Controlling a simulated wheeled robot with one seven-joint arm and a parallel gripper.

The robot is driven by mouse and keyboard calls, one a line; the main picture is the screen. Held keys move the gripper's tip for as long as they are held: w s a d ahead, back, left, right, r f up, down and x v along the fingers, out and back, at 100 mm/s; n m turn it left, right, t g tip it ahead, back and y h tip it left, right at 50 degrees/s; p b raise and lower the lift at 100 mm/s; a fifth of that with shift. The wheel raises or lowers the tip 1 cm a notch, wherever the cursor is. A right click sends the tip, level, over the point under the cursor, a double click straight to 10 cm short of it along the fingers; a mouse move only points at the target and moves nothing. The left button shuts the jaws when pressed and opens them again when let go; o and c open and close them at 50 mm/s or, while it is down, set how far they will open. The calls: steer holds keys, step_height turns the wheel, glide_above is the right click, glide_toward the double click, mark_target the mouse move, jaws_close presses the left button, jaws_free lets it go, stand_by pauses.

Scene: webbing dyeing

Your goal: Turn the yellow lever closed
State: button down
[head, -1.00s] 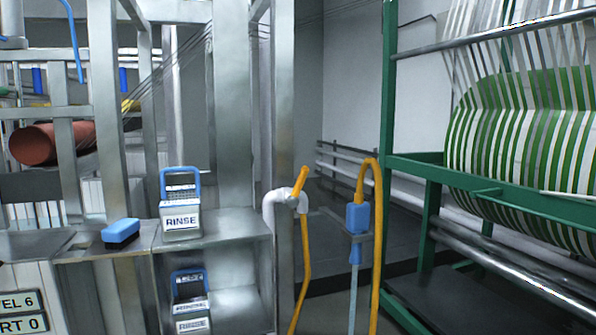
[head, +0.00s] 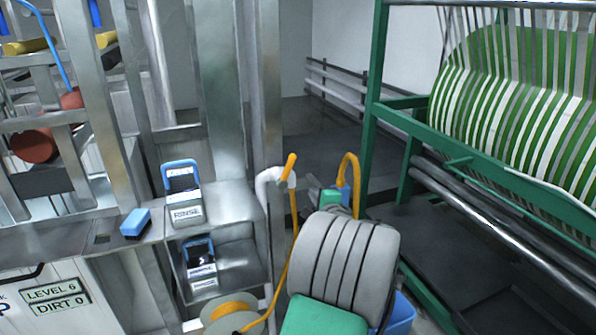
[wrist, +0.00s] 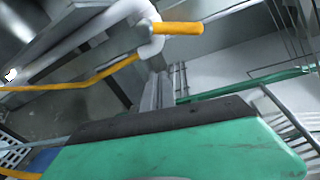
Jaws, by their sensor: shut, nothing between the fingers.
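The yellow lever (head: 289,166) sits on a white pipe fitting (head: 270,184) at the edge of the metal frame, tilted up and to the right in the head view. In the wrist view the yellow lever (wrist: 178,28) sticks out to the right from the white fitting (wrist: 151,35), near the top. My gripper, green with a dark edge (wrist: 165,119), fills the lower part of the wrist view. It is shut and empty, apart from the lever. In the head view its green end (head: 328,197) shows just right of and below the lever, partly hidden by my grey arm.
A yellow hose (head: 351,170) loops up behind my arm, and another hangs below the lever. A green rack (head: 372,90) with a striped green-and-white roll (head: 515,110) stands at the right. Rinse containers (head: 187,210) and a blue brush (head: 135,222) sit on metal shelves at the left.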

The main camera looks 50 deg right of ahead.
mark_target(288, 169)
steer(key=w+d+r+m+p, duration=0.1)
steer(key=w+r+p, duration=0.1)
steer(key=w, duration=0.2)
steer(key=w+d+r+m+h+p, duration=0.1)
steer(key=w+d+m+p, duration=0.1)
steer(key=w, duration=0.3)
steer(key=shift+d+r+t+p, duration=0.15)
steer(key=shift+r+t+p, duration=0.15)
steer(key=shift+r+p, duration=0.05)
